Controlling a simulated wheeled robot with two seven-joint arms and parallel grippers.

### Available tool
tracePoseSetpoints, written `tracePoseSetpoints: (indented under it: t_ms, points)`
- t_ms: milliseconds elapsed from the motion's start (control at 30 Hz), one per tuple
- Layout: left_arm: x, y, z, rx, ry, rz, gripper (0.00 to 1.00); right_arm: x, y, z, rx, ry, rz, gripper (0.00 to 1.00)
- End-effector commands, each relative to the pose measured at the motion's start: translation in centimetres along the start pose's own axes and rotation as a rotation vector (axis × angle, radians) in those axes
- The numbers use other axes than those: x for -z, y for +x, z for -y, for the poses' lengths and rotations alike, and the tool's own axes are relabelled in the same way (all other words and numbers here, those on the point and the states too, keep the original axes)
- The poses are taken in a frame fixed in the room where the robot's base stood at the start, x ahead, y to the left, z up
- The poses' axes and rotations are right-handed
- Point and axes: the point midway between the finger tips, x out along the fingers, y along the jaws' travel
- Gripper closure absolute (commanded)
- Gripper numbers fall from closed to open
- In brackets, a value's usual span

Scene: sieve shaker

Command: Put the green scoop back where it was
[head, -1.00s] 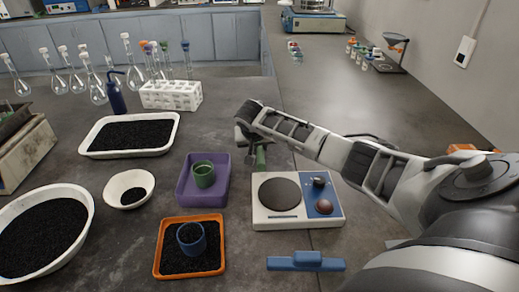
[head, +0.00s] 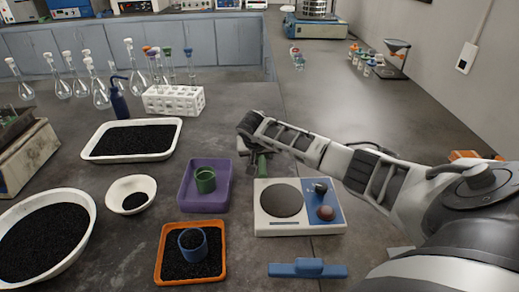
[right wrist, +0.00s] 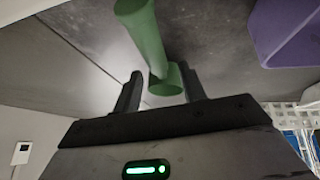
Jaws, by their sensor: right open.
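The green scoop (head: 262,162) stands out below my right gripper (head: 252,146) in the head view, just behind the balance. In the right wrist view its green shaft (right wrist: 144,38) runs down to a short round end lying between the two fingers of my right gripper (right wrist: 162,92). The fingers are apart, with a gap on the left side. Whether the scoop touches the bench is hidden. A green cup (head: 205,181) stands in the purple tray (head: 187,201), left of the gripper. My left gripper is out of view.
An orange tray (head: 162,268) holds dark grains and a blue cup (head: 192,250). A blue handled tool (head: 307,269) lies in front. A white bowl (head: 150,187) and flask rack (head: 190,101) stand left.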

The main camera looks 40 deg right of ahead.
Motion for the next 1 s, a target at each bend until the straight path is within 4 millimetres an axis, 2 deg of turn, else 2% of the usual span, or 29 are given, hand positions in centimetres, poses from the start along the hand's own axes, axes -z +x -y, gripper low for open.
tracePoseSetpoints:
  t_ms: [300, 500, 700, 1000]
  points:
    - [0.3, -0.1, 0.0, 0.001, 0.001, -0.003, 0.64, 0.1, -6.3, 0.1, 0.005, -0.001, -0.004, 0.58]
    - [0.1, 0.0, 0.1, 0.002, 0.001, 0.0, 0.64, 0.0, -9.9, 0.1, 0.003, -0.001, -0.003, 0.58]
    - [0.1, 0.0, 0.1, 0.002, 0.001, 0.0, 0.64, 0.0, -11.5, 0.0, 0.002, 0.0, -0.001, 0.58]
    - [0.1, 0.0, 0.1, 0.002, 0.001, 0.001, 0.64, 0.0, -11.6, 0.0, 0.001, 0.001, -0.001, 0.58]
